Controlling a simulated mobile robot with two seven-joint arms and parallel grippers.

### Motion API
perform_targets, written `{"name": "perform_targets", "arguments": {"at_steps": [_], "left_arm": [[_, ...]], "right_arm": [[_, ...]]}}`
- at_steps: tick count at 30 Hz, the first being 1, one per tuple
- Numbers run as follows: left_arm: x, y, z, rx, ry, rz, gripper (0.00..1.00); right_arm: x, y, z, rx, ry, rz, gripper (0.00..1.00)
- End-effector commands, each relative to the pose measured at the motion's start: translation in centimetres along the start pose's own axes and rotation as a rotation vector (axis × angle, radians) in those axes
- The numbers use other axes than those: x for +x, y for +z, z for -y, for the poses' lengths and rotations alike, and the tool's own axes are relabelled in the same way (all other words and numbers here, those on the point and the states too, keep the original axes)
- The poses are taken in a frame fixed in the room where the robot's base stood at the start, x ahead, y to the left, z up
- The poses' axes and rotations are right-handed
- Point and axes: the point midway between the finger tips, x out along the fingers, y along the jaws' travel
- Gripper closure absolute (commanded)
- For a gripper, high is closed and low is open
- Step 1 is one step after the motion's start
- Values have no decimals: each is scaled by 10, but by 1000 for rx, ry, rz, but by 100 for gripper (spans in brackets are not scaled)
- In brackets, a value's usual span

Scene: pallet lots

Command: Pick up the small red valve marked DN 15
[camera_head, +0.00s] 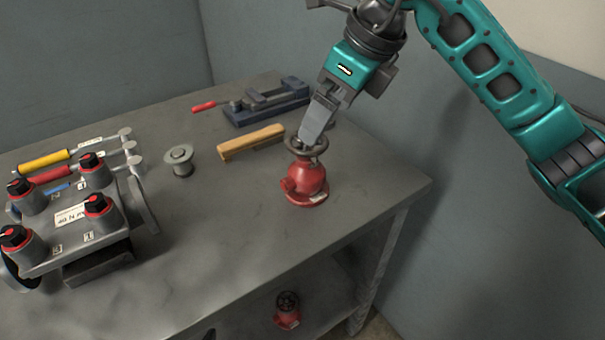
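A red valve (308,180) with a dark handwheel (318,147) stands upright on the grey bench near its right end. A small pale label on its base is too small to read. My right gripper (305,138) comes down from above, and its fingertip end overlaps the handwheel. Its fingers are seen nearly edge-on, so I cannot tell whether they are open or shut on the wheel. A second red valve (287,317) with a dark top sits on the shelf below; I see no readable DN 15 mark on either. My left gripper is out of view.
On the bench (240,232) are a blue-grey vise (265,104), a wooden block (251,142), a grey spool-shaped part (179,160) and a large grey manifold (75,225) with red-and-black knobs. Tools with coloured handles (45,160) lie behind the manifold. The bench front centre is clear.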

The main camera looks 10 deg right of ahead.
Motion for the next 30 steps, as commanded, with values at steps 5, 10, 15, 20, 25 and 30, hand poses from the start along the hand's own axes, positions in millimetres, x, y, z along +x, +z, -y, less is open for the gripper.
{"name": "perform_targets", "arguments": {"at_steps": [5,10,15,20,25,30], "left_arm": [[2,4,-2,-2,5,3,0],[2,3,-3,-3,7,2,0],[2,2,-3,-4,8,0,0],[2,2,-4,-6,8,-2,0],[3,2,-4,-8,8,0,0],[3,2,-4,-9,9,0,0]], "right_arm": [[38,-1,-2,-1,7,-4,0],[56,0,-1,0,6,-1,0],[69,2,-2,-1,8,0,0],[95,5,-1,0,10,-1,0],[110,5,0,-1,6,1,0],[111,5,0,-2,5,1,0]]}}
